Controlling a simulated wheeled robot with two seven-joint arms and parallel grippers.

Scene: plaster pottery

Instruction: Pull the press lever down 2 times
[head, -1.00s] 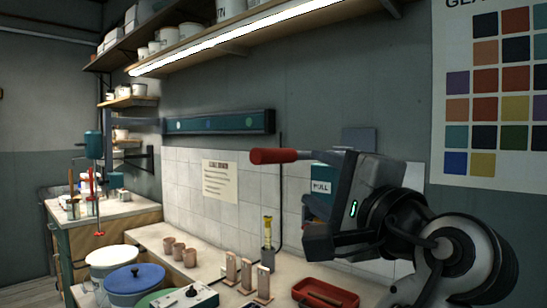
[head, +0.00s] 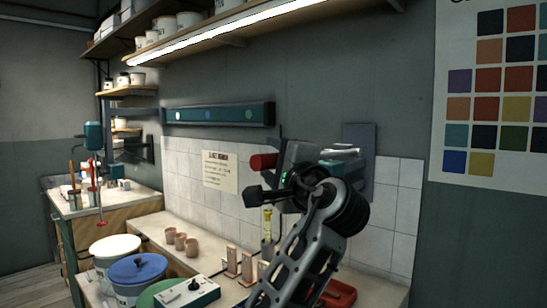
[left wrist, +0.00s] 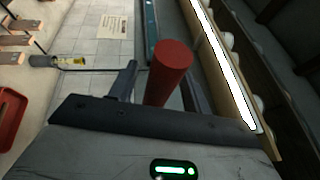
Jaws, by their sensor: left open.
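The press lever's red handle (head: 262,162) shows its round end in the head view, left of my arm. In the left wrist view the red handle (left wrist: 170,68) stands between the two fingers of my left gripper (left wrist: 160,82), with gaps at its sides. My left gripper (head: 268,190) is open and faces the back wall near the handle. My arm and gripper hide much of the lever and the press body in the head view. My right gripper is not in view.
A lit shelf (head: 235,37) runs above the bench. Small clay cups (head: 180,240), wooden pieces (head: 246,265), a blue-lidded bucket (head: 137,270) and a red tray (head: 338,292) stand below. A yellow-topped tool (head: 267,220) stands near the tiled wall.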

